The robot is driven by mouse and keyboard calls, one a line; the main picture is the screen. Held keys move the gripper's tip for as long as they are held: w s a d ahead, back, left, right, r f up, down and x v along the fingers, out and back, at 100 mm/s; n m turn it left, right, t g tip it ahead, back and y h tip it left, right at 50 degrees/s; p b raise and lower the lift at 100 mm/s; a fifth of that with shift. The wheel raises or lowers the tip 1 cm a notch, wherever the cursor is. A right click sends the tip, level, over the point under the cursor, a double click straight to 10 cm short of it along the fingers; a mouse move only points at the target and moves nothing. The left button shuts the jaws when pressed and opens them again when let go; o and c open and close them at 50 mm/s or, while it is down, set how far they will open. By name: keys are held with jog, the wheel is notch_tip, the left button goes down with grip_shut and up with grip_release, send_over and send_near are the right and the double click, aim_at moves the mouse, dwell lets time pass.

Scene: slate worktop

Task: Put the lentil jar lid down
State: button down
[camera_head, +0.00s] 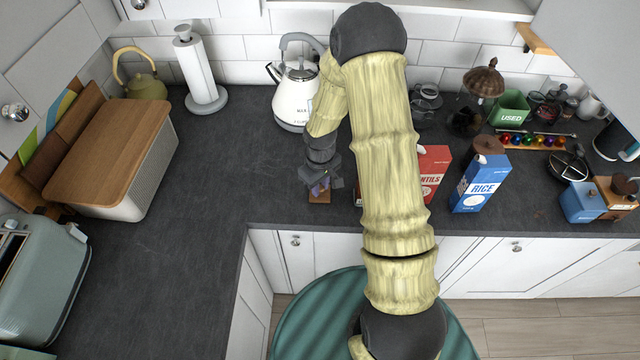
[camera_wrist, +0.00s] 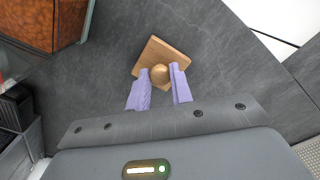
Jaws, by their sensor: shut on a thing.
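The lentil jar lid (camera_wrist: 176,51) is a square wooden piece with a round knob (camera_wrist: 160,74), seen in the wrist view. My gripper (camera_wrist: 161,78) has its two purple fingers shut on the knob. In the head view the lid (camera_head: 319,197) shows below my gripper (camera_head: 318,187), over the dark worktop near its front edge. I cannot tell whether the lid touches the worktop. A glass jar with orange-brown contents (camera_wrist: 45,20), likely the lentil jar, stands at the upper left in the wrist view. My arm hides most of that area in the head view.
A red lentils box (camera_head: 434,165) and a blue rice box (camera_head: 480,184) stand right of my arm. A white kettle (camera_head: 295,98) stands behind my gripper. A bread bin (camera_head: 110,160) is at the left. The worktop (camera_head: 235,150) between bin and gripper is clear.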

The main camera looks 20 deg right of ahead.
jog(key=shift+f, duration=0.2)
jog(key=c, duration=1.2)
grip_release()
jog(key=shift+r, duration=0.1)
jog(key=shift+c, duration=0.2)
notch_tip(320, 180, up, 12)
jog(key=b, duration=0.2)
jog(key=shift+r, duration=0.15)
